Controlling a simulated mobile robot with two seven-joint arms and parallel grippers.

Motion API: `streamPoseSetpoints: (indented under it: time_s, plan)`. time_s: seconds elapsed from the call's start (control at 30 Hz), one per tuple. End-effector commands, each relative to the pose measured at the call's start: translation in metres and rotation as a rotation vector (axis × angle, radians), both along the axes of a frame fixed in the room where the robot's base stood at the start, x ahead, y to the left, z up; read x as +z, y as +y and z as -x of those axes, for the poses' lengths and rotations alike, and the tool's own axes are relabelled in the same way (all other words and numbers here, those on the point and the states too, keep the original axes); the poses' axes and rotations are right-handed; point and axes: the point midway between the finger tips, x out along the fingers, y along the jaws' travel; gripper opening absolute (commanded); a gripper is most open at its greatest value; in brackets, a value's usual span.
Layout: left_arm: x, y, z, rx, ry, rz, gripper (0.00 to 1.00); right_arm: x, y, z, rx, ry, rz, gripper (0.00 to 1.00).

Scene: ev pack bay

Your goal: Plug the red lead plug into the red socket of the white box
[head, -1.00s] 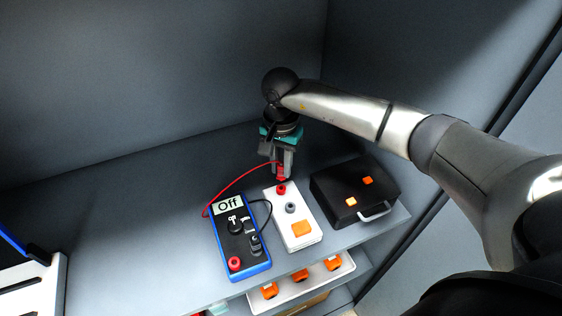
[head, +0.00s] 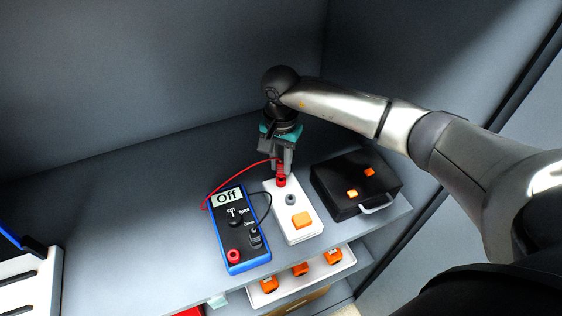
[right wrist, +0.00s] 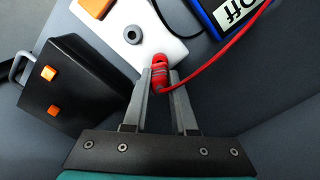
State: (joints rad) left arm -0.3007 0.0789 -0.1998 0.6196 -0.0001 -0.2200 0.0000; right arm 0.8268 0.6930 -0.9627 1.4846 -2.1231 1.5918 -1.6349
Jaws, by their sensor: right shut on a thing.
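The white box (head: 301,236) lies on the shelf with its red socket (head: 281,183) at the far end, a grey socket (head: 290,200) and an orange block. My right gripper (head: 282,166) is shut on the red lead plug (head: 281,171), pointing down over the red socket. The plug's lower end meets the socket; I cannot tell how deep it sits. In the right wrist view the plug (right wrist: 160,80) is between the fingertips, in line with the red socket (right wrist: 158,59). The red lead (head: 232,180) runs left to the blue meter (head: 240,258). My left gripper is not in view.
The meter, reading "Off", lies close left of the white box, with a black lead plugged in. A black case (head: 352,184) with orange catches is close right. A lower shelf holds a white tray (head: 303,282) with orange parts. The shelf left of the meter is clear.

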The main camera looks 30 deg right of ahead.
Motion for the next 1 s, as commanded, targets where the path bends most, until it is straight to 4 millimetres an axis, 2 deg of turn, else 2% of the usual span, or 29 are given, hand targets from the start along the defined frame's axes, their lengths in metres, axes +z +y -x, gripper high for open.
streamPoseSetpoints:
  time_s: [1.0]
  plan:
    - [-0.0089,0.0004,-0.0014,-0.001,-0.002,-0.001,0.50,-0.0055,-0.0003,-0.0006,0.000,-0.001,0.000,0.00]
